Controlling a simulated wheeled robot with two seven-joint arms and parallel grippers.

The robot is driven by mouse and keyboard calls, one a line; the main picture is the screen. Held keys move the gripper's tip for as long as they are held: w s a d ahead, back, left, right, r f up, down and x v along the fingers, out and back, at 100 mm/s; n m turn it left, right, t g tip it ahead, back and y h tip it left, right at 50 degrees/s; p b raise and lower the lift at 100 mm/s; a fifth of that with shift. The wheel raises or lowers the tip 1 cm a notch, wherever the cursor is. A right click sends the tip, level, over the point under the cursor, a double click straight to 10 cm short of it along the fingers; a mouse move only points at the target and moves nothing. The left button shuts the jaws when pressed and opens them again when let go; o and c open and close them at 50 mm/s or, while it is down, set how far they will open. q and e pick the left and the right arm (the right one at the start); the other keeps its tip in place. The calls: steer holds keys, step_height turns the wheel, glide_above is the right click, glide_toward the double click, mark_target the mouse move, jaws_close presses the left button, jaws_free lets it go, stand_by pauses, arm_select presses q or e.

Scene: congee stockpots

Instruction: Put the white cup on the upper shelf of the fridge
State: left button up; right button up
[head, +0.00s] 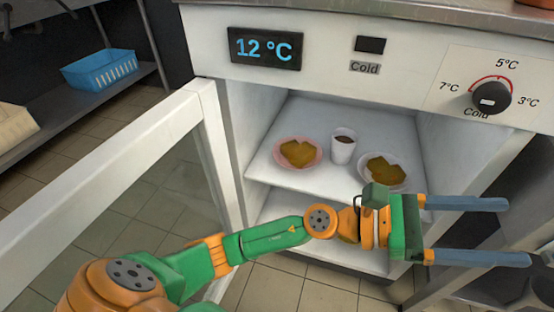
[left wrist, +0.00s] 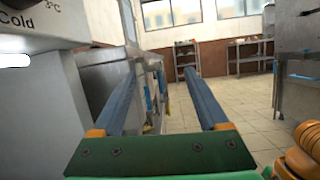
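The white cup (head: 342,146) stands upright on the fridge's upper shelf (head: 325,180), between two plates of food. It has something dark inside. The fridge door (head: 110,155) stands open to the left. My left gripper (head: 508,231) is outside the fridge, in front and to the right of the opening, pointing right. Its two blue fingers are wide apart with nothing between them. The left wrist view also shows the open, empty fingers (left wrist: 188,85). My right gripper is not in view.
A pink plate (head: 298,153) and a white plate (head: 384,171) with brown food flank the cup. The temperature display (head: 265,48) reads 12 °C, and a dial (head: 491,98) is at the right. A blue basket (head: 99,69) sits on a side shelf. Open tiled floor shows in the left wrist view.

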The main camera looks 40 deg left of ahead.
arm_select(q)
steer(key=w+a+n+t+y, duration=0.4)
steer(key=n+t, duration=0.3)
steer(key=n, duration=0.4)
steer(key=w+a+n+t+y, duration=0.2)
steer(key=a+n+t+y, duration=0.2)
steer(key=a+n+t, duration=0.45)
steer(key=w+a+f+n+g+y, duration=0.25)
steer(key=a+f+n+y, duration=0.4)
steer(key=n+y, duration=0.55)
steer(key=s+a+f+n+g+y, duration=0.1)
steer(key=s+a+f+n+g, duration=0.2)
steer(key=s+f+n+g, duration=0.35)
steer(key=s+a+f+n+g+y, duration=0.1)
steer(key=s+a+f+n+g, duration=0.25)
steer(key=f+n, duration=0.6)
steer(key=s+f+n+g+h, duration=0.1)
steer(key=s+f+g, duration=0.4)
steer(key=s+f, duration=0.4)
steer(key=s, duration=0.3)
steer(key=shift+n+g+h, duration=0.3)
steer(key=shift+n+h, duration=0.05)
steer(key=shift+h, duration=0.05)
